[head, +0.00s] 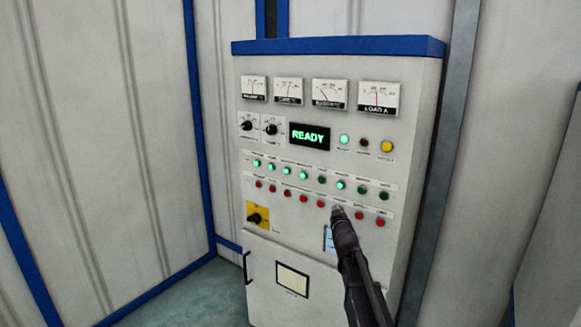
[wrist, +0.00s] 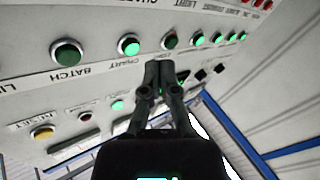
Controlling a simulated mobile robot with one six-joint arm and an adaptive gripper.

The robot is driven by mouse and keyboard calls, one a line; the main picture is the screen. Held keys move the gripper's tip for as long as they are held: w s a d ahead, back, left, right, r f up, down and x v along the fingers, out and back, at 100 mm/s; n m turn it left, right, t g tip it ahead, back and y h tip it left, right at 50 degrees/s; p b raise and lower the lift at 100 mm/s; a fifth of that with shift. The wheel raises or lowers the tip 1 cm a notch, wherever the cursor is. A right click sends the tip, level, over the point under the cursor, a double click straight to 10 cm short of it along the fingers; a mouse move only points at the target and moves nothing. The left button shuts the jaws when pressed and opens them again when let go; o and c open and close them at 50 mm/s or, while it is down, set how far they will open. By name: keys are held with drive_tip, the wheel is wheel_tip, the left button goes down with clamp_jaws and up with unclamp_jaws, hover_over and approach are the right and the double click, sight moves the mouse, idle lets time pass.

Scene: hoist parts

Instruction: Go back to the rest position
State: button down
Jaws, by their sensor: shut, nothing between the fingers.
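My gripper (head: 338,212) is shut and empty. In the head view its tip is in front of the lower rows of buttons on the control cabinet (head: 385,262); I cannot tell whether it touches the panel. In the wrist view the closed fingers of my gripper (wrist: 160,68) point at the panel (wrist: 95,25), near a row of green buttons. A lit green button (wrist: 129,45) is left of the fingertips. The display (head: 309,136) on the cabinet reads READY.
Four-sided gauges (head: 330,93) line the top of the cabinet. Pale walls (head: 80,130) with blue edges stand close on both sides. Floor (head: 190,295) shows at lower left.

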drive_tip(key=s+d+f+m+g+h, duration=0.2)
drive_tip(key=s+f+m+g, duration=0.2)
drive_tip(key=s+f+g, duration=0.9)
drive_tip(key=s+a+f+g+y, duration=0.1)
drive_tip(key=s+f+g, duration=0.1)
drive_tip(key=s, duration=1.2)
drive_tip(key=s+a+f+g+y, duration=0.1)
drive_tip(key=s+f+g, duration=0.2)
drive_tip(key=s, duration=1.1)
drive_tip(key=shift+a+f+m+g, duration=0.3)
drive_tip(key=shift+a+f, duration=0.1)
drive_tip(key=shift+f, duration=0.4)
